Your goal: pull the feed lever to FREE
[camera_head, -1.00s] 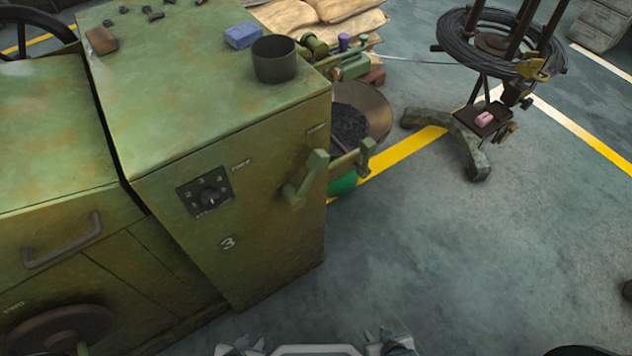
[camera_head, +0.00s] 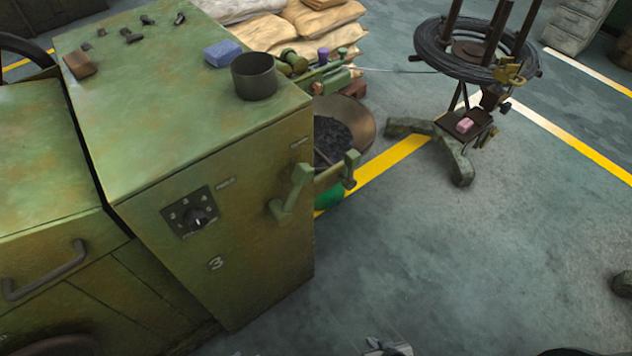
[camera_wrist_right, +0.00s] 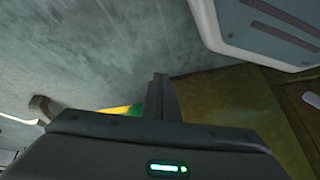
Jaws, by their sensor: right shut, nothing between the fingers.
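The green feed lever (camera_head: 290,192) sticks out from the right part of the green machine's front (camera_head: 240,245), near its edge. A small label (camera_head: 300,142) is above it, too small to read. My right gripper (camera_head: 386,347) shows only in part at the bottom edge of the head view, low and well apart from the lever. In the right wrist view its fingers (camera_wrist_right: 161,95) are together with nothing between them, and the lever cannot be made out there. My left gripper is out of view.
A numbered dial (camera_head: 196,212) sits left of the lever. A dark cup (camera_head: 254,80) and blue block (camera_head: 222,53) stand on the machine's top. A bowl of dark pieces (camera_head: 345,128) is behind the lever. A wire-coil stand (camera_head: 455,150) is farther right.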

